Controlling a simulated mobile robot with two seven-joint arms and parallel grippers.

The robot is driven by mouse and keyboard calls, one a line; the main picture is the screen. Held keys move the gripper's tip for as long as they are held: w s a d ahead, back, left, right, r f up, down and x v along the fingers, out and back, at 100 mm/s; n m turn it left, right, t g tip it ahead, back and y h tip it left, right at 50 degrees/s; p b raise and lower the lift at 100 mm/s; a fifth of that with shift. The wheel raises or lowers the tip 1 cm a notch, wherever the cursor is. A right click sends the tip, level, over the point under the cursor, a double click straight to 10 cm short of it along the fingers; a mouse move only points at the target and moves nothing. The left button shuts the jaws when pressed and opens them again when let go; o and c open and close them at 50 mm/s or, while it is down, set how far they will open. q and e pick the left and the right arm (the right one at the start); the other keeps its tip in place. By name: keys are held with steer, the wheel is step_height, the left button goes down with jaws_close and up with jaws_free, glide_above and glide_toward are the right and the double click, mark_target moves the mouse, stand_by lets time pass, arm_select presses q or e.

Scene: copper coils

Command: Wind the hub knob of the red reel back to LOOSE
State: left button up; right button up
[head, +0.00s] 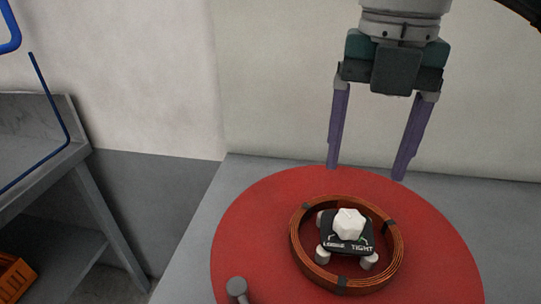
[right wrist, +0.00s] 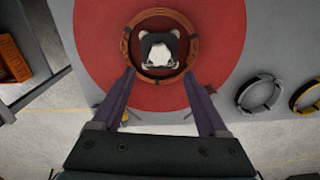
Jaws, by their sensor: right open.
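The red reel (head: 245,225) is a flat red disc on a grey table, also in the right wrist view (right wrist: 95,40). A copper coil (head: 296,245) lies on it as a ring around the hub. The white faceted hub knob (head: 348,223) sits on a black plate (head: 345,246) marked LOOSE on the left and TIGHT on the right. The knob shows in the right wrist view (right wrist: 160,54) too. My right gripper (head: 367,172) is open and empty, with its purple fingers pointing down above the reel's far part, apart from the knob. My left gripper is not in view.
A grey peg (head: 237,288) stands at the reel's near left. A grey shelf (head: 35,165) with an orange crate (head: 15,278) stands at the left. The right wrist view shows a grey coil (right wrist: 259,94) and a yellow coil (right wrist: 308,95). A wall rises behind the table.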

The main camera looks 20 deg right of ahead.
mark_target(351, 218)
step_height(351, 218, down, 10)
steer(key=shift+r, duration=0.2)
jaws_close()
stand_by(0.7)
